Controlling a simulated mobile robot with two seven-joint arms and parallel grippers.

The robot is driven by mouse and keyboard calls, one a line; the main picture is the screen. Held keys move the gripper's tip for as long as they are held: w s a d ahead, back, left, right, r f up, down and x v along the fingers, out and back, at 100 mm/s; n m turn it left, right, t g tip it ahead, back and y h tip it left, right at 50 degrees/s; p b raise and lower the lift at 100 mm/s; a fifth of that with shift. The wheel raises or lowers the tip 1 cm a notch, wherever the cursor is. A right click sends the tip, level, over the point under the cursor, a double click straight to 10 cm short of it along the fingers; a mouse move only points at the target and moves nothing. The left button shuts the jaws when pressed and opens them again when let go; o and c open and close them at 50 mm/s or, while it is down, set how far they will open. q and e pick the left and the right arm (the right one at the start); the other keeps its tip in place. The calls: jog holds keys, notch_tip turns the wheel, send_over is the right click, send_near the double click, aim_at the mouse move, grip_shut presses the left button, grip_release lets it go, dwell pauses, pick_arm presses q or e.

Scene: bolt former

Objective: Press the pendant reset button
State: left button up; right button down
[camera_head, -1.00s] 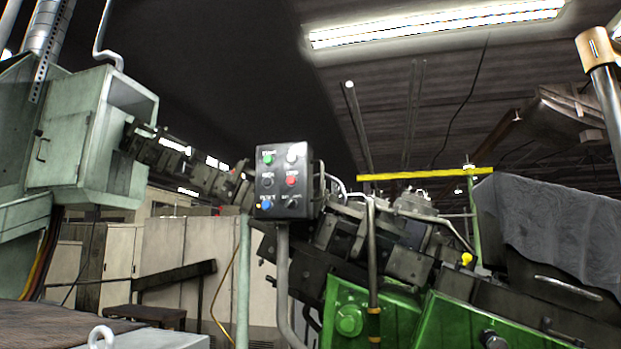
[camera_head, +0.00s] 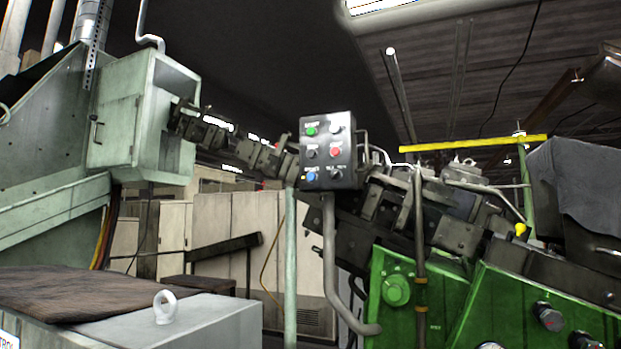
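The pendant (camera_head: 327,152) is a dark box on a bent grey post, near the middle of the head view. Its face has two columns of buttons with small labels. A green button (camera_head: 312,131) is at the top left, a red one (camera_head: 335,153) at the middle right, and a blue one (camera_head: 312,176) at the bottom left. The label by the blue button is too blurred to read for certain here. Nothing touches the pendant. Neither of my grippers shows in the view.
A green machine (camera_head: 440,305) stands right of and behind the post. A pale green cabinet (camera_head: 140,120) is at left. A yellow bar (camera_head: 473,144) crosses at right.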

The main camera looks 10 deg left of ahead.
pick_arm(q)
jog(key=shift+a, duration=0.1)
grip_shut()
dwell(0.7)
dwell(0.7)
